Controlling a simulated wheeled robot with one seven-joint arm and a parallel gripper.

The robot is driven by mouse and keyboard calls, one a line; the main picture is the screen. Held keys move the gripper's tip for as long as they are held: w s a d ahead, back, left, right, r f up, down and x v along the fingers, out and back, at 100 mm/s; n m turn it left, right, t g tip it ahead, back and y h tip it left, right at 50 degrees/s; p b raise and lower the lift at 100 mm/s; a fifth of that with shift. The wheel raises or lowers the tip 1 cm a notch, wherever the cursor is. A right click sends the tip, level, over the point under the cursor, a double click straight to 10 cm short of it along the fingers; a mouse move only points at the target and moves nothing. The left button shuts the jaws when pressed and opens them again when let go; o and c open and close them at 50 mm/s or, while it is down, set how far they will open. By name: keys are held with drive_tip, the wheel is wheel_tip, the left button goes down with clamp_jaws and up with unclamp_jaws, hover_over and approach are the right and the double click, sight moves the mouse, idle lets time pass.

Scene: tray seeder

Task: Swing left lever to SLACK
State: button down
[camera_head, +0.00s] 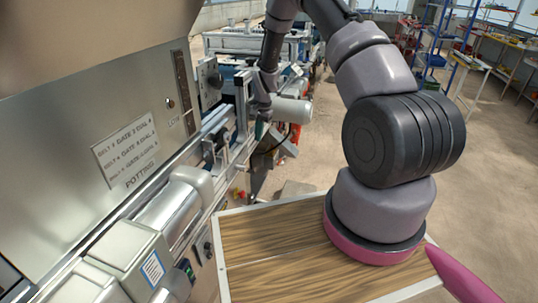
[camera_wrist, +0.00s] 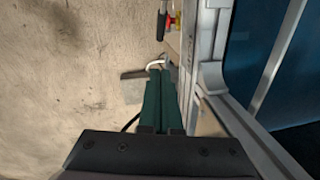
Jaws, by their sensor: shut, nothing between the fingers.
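My gripper (camera_head: 260,129) points down beside the conveyor's side rail in the head view. In the wrist view its green fingers (camera_wrist: 158,72) are together with nothing between them. A pale curved hook-like part (camera_wrist: 155,64) shows right at the fingertips; I cannot tell whether they touch it. A dark handle (camera_wrist: 162,24) with a red and yellow part beside it shows at the top of the wrist view, apart from the fingers. I cannot tell which of these is the left lever, and no SLACK mark is readable.
The metal rail (camera_wrist: 213,65) runs close on the right of the fingers, with a dark blue belt (camera_wrist: 255,50) beyond. A silver cylinder (camera_head: 292,109) is close to my gripper. A panel with a label plate (camera_head: 125,149) stands at left. Bare floor (camera_wrist: 60,60) lies left.

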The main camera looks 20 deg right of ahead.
hover_over(253, 171)
wheel_tip(253, 171, down, 12)
drive_tip(key=shift+w+d+f, duration=0.1)
drive_tip(key=shift+w+f, duration=0.1)
drive_tip(key=shift+f, duration=0.1)
